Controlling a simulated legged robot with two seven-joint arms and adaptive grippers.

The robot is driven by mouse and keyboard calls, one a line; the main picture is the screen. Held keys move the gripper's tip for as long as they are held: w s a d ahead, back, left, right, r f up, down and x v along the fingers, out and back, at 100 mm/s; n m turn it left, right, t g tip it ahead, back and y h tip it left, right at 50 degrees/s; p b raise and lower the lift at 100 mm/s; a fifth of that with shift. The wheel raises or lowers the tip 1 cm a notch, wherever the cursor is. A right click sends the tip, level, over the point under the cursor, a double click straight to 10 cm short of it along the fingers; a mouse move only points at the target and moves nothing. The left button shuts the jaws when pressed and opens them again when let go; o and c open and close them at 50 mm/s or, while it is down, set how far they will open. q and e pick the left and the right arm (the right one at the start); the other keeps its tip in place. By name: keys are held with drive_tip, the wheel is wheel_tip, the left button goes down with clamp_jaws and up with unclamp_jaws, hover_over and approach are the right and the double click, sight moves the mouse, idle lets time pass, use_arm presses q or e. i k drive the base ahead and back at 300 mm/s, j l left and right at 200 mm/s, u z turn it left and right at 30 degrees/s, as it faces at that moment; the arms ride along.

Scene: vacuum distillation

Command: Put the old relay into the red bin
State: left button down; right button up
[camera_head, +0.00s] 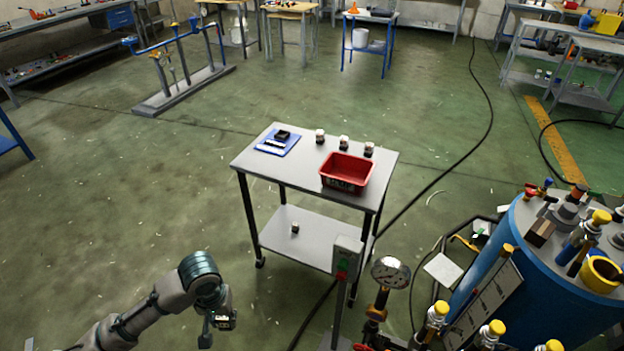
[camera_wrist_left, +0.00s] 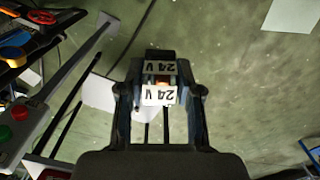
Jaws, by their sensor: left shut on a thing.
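My left gripper (camera_head: 217,323) is low in the front left of the head view, in front of and apart from the cart. It is shut on a small relay (camera_head: 226,321). In the left wrist view the relay (camera_wrist_left: 160,88) sits between the two fingers, with "24 V" labels showing upside down. The red bin (camera_head: 343,184) stands on the right front part of the cart's top. I see no contents in it from here. My right gripper is not in view.
The grey cart (camera_head: 250,165) carries a blue mat (camera_head: 270,148) with a black device and three small relay-like parts behind the bin. Another small part (camera_head: 295,228) lies on its lower shelf. A switch post (camera_head: 346,262), gauge (camera_head: 390,272) and blue tank (camera_head: 530,290) stand right.

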sight(341, 174)
drive_tip(key=i+j+u, duration=0.15)
drive_tip(key=i, duration=0.35)
drive_tip(key=i+z, duration=0.1)
drive_tip(key=z, duration=0.35)
drive_tip(key=i+j+z, duration=0.1)
drive_tip(key=z, duration=0.4)
drive_tip(key=i+j+z, duration=0.1)
drive_tip(key=z, duration=0.35)
